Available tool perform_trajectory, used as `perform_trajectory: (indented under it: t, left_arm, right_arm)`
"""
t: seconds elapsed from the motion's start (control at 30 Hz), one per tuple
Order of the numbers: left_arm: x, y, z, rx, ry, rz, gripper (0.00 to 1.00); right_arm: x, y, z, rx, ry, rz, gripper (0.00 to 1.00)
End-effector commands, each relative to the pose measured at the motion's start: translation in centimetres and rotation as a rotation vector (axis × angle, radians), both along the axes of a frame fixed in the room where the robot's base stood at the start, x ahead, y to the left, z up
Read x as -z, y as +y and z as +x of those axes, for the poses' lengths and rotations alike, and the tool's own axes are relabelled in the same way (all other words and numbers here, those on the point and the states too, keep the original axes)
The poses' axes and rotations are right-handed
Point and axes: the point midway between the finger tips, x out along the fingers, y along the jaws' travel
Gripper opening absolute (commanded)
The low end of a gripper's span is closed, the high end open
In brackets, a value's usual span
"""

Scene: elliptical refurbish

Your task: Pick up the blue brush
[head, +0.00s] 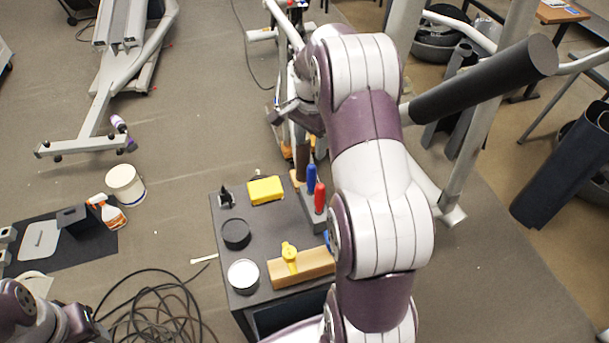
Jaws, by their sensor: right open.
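A blue upright handle (311,179) stands in a grey block on the dark cart top, beside a red handle (320,197). Another bit of blue (327,239) shows lower down, mostly hidden behind my right arm. I cannot tell from this view which blue item is the brush; no bristles show. My right gripper (281,112) is open and empty, beyond the far edge of the cart and apart from the blue handle. Part of my left arm shows at the bottom left corner; its jaws are not in view.
The cart top (220,212) holds a yellow sponge (265,190), a black round container (236,234), a white-topped tin (243,276) and a wooden plank (312,265) with a yellow tool. Black cable (160,315) lies on the floor. Gym equipment (485,80) stands on the right.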

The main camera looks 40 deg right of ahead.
Motion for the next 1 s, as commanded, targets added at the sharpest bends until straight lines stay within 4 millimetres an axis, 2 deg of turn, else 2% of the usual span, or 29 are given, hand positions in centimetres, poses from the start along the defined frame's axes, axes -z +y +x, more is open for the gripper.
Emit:
perform_trajectory:
  t: [0.03, 0.1, 0.13, 0.17, 0.3, 0.47, 0.63, 0.73, 0.9, 0.93, 1.0]
  left_arm:
    - [1.4, 0.0, 0.0, 0.0, 0.001, 0.0, 0.43]
    - [2.9, 0.0, -0.1, 0.0, 0.001, 0.0, 0.43]
    - [1.9, 0.0, -0.1, 0.0, 0.003, 0.0, 0.43]
    - [1.6, 0.0, -0.1, 0.0, 0.003, 0.0, 0.43]
    - [1.3, 0.0, 0.0, 0.0, 0.001, 0.0, 0.43]
    - [0.7, 0.0, 0.0, 0.0, 0.001, 0.0, 0.43]
    - [0.1, 0.0, 0.0, 0.0, 0.0, 0.0, 0.43]
    - [0.1, 0.0, 0.0, 0.0, 0.001, 0.0, 0.43]
    - [0.2, 0.0, 0.0, 0.0, 0.001, 0.0, 0.43]
    - [0.2, 0.0, 0.0, 0.0, 0.001, 0.0, 0.43]
    - [0.2, 0.0, 0.0, 0.0, 0.001, 0.0, 0.43]
  right_arm:
    - [1.6, -0.4, 0.0, 0.021, 0.002, 0.001, 0.57]
    - [3.6, -0.4, 0.1, 0.029, 0.002, 0.001, 0.57]
    - [3.4, -0.4, 0.1, 0.028, 0.005, 0.002, 0.57]
    - [4.0, -0.3, 0.0, 0.027, 0.005, 0.002, 0.57]
    - [6.3, -0.3, 0.1, 0.025, 0.002, 0.001, 0.57]
    - [8.2, -0.1, -0.1, 0.023, 0.002, 0.001, 0.57]
    - [11.4, 0.2, -0.4, 0.023, 0.0, 0.0, 0.57]
    - [12.2, 0.2, -0.4, 0.022, -0.002, -0.001, 0.57]
    - [12.3, 0.2, -0.3, 0.022, -0.002, -0.002, 0.57]
    - [12.3, 0.2, -0.3, 0.022, -0.002, -0.002, 0.54]
    - [12.3, 0.2, -0.3, 0.022, -0.002, -0.002, 0.31]
